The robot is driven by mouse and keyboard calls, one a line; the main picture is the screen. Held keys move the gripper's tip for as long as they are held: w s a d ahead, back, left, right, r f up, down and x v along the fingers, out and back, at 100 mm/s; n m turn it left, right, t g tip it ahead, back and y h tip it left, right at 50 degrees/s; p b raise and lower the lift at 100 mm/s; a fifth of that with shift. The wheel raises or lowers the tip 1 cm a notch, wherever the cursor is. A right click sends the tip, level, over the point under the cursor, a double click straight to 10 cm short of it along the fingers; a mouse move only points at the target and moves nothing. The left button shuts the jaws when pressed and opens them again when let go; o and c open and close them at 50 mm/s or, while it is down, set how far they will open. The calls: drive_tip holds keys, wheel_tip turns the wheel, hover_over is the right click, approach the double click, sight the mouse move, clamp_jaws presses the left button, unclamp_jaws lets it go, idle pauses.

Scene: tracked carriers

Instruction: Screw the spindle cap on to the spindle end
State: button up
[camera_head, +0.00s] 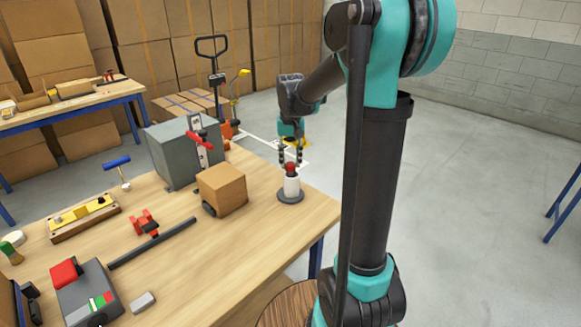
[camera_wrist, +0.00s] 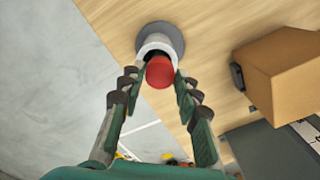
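The red spindle cap (camera_wrist: 159,72) is at the top of a white upright spindle housing (camera_head: 291,187) near the table's right corner. The housing stands on a round grey base (camera_wrist: 174,34). A dark band shows between cap and white body in the wrist view; whether the threads are engaged cannot be seen. My gripper (camera_head: 290,163) points down over the housing, and its two fingertips flank the cap closely and appear to touch its sides.
A cardboard box (camera_head: 222,188) stands left of the housing, with a grey machine block (camera_head: 184,155) behind it. A red-handled clamp and bar (camera_head: 152,243) lie further left. The wooden table (camera_head: 240,250) is clear in front of the housing.

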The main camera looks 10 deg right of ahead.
drive_tip(key=c, duration=0.4)
drive_tip(key=m, duration=0.6)
drive_tip(key=shift+c, duration=0.3)
drive_tip(key=m, duration=0.3)
drive_tip(key=shift+m, duration=0.4)
drive_tip(key=shift+m, duration=0.3)
drive_tip(key=m, duration=0.9)
